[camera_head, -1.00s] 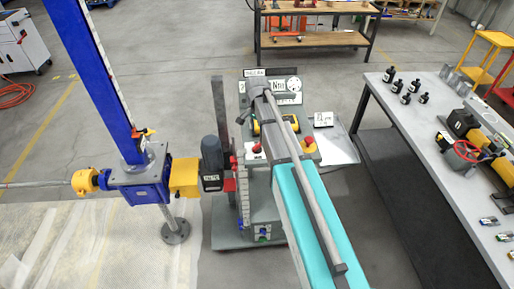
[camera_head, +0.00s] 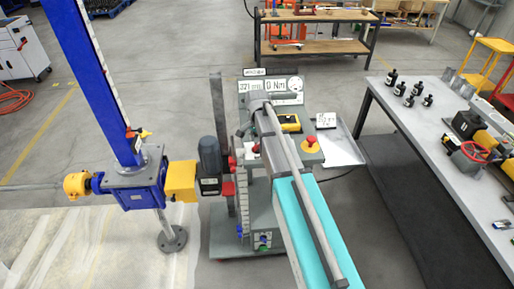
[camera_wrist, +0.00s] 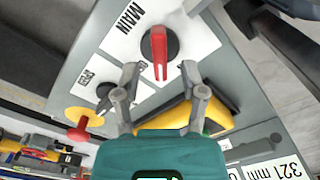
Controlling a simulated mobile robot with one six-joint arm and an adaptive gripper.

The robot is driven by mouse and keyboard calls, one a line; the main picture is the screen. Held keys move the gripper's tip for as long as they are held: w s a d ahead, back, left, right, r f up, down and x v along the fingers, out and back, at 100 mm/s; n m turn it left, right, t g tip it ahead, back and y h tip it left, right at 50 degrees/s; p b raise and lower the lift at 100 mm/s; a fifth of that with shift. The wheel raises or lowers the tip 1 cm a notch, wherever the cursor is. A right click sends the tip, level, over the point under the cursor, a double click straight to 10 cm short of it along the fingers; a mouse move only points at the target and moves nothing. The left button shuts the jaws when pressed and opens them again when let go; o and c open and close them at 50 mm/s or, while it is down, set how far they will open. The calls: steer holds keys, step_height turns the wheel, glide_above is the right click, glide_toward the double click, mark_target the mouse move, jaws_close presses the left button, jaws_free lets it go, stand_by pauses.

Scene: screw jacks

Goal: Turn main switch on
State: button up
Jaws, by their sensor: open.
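The main switch (camera_wrist: 159,50) has a red handle on a round black base, beside a white MAIN label (camera_wrist: 127,20) on the grey control panel (camera_wrist: 220,75). The handle lies roughly along the picture's vertical in the wrist view. My gripper (camera_wrist: 160,72) is open, with one finger on each side of the handle's lower end. I cannot tell whether either finger touches it. In the head view my gripper (camera_head: 262,112) is over the panel, and the arm hides the switch.
A red-on-yellow emergency button (camera_wrist: 78,133) and a yellow device (camera_wrist: 185,117) are on the panel near my gripper; the button also shows in the head view (camera_head: 310,142). The blue screw jack (camera_head: 135,185) stands left. A bench with bottles (camera_head: 440,130) stands right.

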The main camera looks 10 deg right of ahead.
steer(key=shift+f+b, duration=0.7)
steer(key=shift+f, duration=0.25)
steer(key=shift+c, duration=0.2)
jaws_close()
